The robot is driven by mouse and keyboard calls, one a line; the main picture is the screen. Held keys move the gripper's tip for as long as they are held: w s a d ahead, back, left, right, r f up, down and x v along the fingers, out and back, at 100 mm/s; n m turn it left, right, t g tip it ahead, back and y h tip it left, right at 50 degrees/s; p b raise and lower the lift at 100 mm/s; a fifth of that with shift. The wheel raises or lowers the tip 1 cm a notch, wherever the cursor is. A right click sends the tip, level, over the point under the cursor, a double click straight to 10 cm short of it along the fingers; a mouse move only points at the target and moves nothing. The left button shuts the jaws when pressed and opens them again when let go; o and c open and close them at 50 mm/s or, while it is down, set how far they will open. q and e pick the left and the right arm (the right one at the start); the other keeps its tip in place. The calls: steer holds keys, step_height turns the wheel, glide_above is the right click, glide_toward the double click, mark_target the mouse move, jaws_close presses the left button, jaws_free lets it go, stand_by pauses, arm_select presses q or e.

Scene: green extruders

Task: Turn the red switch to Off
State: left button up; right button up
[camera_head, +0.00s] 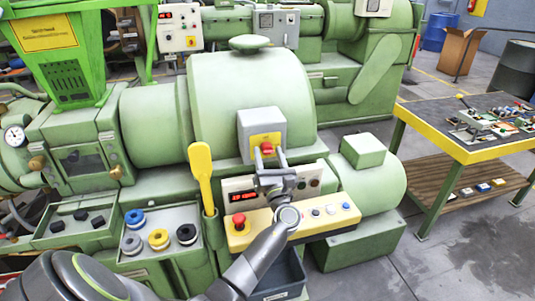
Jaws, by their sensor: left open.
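The red switch (267,149) sits on a yellow plate (259,141) on the front of a grey box (262,121). The box is fixed to the green extruder (225,85). My left gripper (267,158) is open in front of the switch, with its fingers pointing up toward it, one to each side. Whether the fingers touch the switch I cannot tell. The switch's knob shows between them, but its exact setting is too small to read. My right gripper is not in view.
Below the gripper, a yellow control panel (326,222) carries a red button (239,221) and several small buttons. A green block (363,150) is to the right. A workbench (470,155) with small parts stands further right.

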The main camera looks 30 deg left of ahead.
arm_select(q)
steer(key=c, duration=0.9)
steer(key=shift+f+n+g+y+b, duration=0.2)
steer(key=shift+n+g+y+b, duration=0.1)
steer(key=shift+n+b, duration=0.6)
steer(key=shift+c, duration=0.2)
steer(key=n+g+y+b, duration=0.1)
steer(key=n+b, duration=0.2)
steer(key=n+g+b, duration=0.2)
steer(key=n+b, duration=0.1)
steer(key=n, duration=0.1)
steer(key=shift+w+d+y, duration=0.15)
steer(key=shift+d+y, duration=0.05)
steer(key=shift+y, duration=0.2)
steer(key=n+g+b, duration=0.1)
steer(key=n, duration=0.1)
steer(key=shift+r+n+g, duration=0.15)
steer(key=shift+n+g, duration=0.15)
steer(key=n+g+b, duration=0.1)
steer(key=n, duration=0.1)
steer(key=n+g+b, duration=0.1)
steer(key=n, duration=0.2)
steer(key=r+n+g+b, duration=0.1)
steer(key=n, duration=0.2)
steer(key=shift+w+d+h, duration=0.1)
steer(key=shift+w+h, duration=0.1)
steer(key=shift+h, duration=0.2)
steer(key=shift+r+n+g+h+b, duration=0.1)
steer(key=shift+n+g+h+b, duration=0.3)
steer(key=shift+n, duration=1.3)
